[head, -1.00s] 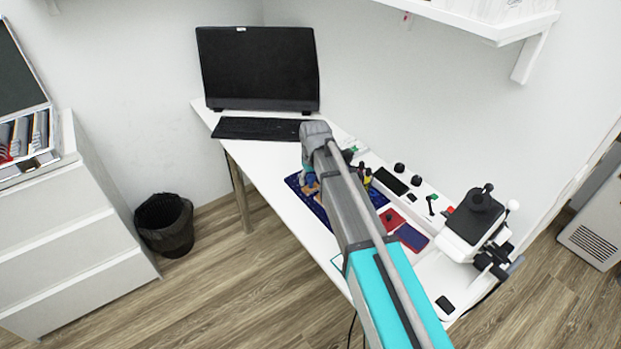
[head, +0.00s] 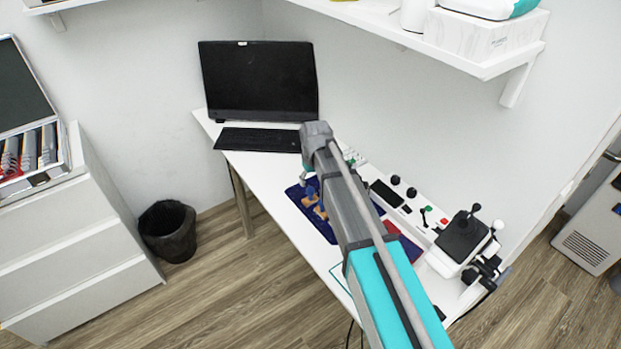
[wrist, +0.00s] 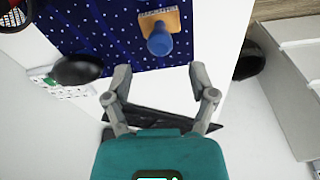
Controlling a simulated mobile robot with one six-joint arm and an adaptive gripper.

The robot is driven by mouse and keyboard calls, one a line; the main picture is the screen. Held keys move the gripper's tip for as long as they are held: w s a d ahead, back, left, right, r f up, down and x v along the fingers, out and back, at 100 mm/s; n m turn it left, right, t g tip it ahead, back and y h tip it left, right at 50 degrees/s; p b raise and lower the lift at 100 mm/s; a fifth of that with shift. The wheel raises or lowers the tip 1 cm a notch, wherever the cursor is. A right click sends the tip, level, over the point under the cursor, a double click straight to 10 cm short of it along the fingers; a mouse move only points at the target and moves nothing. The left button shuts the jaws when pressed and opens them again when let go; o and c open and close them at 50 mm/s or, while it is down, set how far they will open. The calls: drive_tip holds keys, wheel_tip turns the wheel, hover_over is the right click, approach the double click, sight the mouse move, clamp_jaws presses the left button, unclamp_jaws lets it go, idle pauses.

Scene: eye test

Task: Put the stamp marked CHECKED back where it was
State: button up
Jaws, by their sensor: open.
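A stamp with a wooden base and a blue handle (wrist: 160,40) stands on a dark blue mat with white dots (wrist: 100,22) in the wrist view. No marking on it is readable. My gripper (wrist: 160,75) is open and empty, with its fingertips apart from the stamp, which is beyond them in the picture. In the head view, the blue mat (head: 324,230) lies on the white desk, with small blue and orange-brown stamp shapes (head: 311,197) on it. My arm covers part of the mat there, and my gripper is mostly hidden behind the wrist.
A black rounded object (wrist: 77,69) is left of my fingers. A red-rimmed black holder (wrist: 14,14) is at the upper left. In the head view, a monitor (head: 260,82) and keyboard (head: 258,140) are at the back, and a black-topped device (head: 462,238) is at the right.

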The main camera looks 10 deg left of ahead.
wheel_tip(320, 180, up, 6)
drive_tip(key=p, duration=0.5)
drive_tip(key=shift+s+d, duration=0.25)
drive_tip(key=shift+a, duration=0.1)
idle(1.7)
